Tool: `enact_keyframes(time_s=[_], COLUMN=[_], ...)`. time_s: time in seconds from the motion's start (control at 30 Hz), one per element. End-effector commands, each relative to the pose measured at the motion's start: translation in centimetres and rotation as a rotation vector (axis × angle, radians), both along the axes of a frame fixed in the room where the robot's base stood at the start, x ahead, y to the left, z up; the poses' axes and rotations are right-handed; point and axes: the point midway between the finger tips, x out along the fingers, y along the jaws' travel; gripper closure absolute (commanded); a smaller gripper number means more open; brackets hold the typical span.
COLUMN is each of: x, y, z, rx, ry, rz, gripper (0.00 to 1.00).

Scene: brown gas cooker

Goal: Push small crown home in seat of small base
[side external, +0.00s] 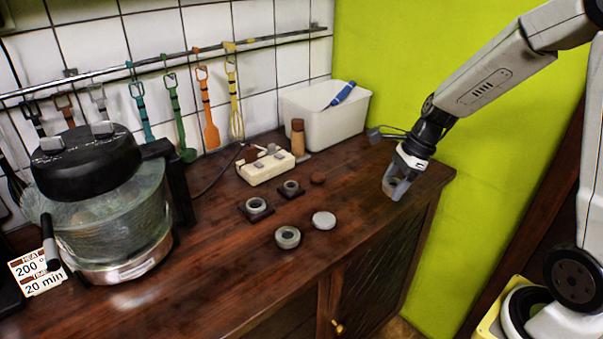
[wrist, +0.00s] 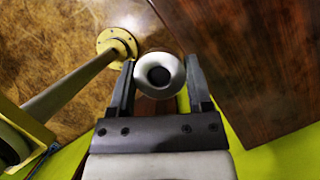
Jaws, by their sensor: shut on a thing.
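My gripper (side external: 397,187) is above the right end of the wooden counter, well to the right of the bases. In the wrist view its two fingers (wrist: 160,82) are shut on a pale round ring with a dark centre, which looks like the small crown (wrist: 143,77). The ring is hard to make out in the side view. The small base (side external: 300,194) is a dark square plate with a grey ring-shaped seat, standing on the counter. A larger similar base (side external: 244,212) stands to its left and nearer the front.
A grey ring (side external: 288,236), a pale disc (side external: 324,220) and a small brown disc (side external: 317,178) lie near the bases. A cream block (side external: 265,167) and a white bin (side external: 325,120) stand behind. The counter's right part is clear.

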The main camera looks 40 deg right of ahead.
Motion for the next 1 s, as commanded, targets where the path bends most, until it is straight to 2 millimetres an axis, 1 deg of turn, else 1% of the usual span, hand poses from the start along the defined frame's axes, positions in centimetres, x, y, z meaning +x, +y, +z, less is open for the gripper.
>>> enact_keyframes(time_s=[0.17, 0.27, 0.37, 0.47, 0.67, 1.0], x=[0.9, 2.0, 3.5, 5.5, 10.1, 17.6], y=[-0.1, -0.2, -0.2, -0.2, 0.1, 1.7], z=[0.0, -0.1, -0.1, -0.3, -0.7, -1.8], rx=[-0.003, -0.006, -0.010, -0.015, -0.025, -0.030], ry=[0.002, 0.005, 0.010, 0.015, 0.023, 0.023], rz=[-0.012, -0.027, -0.051, -0.084, -0.161, -0.301], gripper=[0.92, 0.92, 0.92, 0.92, 0.92, 0.92])
